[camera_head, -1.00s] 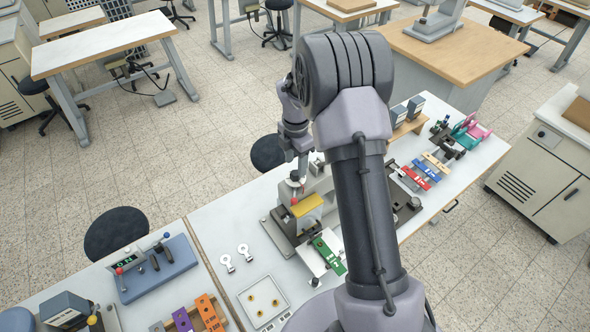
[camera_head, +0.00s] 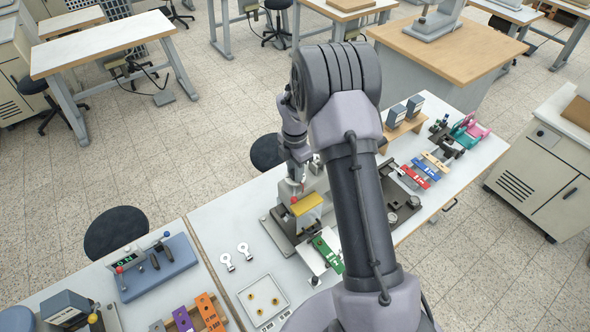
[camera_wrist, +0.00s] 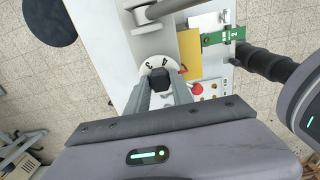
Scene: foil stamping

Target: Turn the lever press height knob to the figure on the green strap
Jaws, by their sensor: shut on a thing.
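The lever press (camera_head: 283,237) stands on the front table with a yellow block (camera_head: 307,204) on it. In the wrist view, my gripper (camera_wrist: 160,84) is shut on the black height knob (camera_wrist: 159,77). A white dial (camera_wrist: 147,66) surrounds the knob, with the figures 4 and 3 visible at its upper edge; the fingers hide the lower part. The green strap (camera_head: 328,254) lies on a pale plate at the press's front.
The press's red ball (camera_wrist: 197,88) is close to the right of my fingers. Coloured straps (camera_head: 413,174) lie to the right. Stools stand behind the table.

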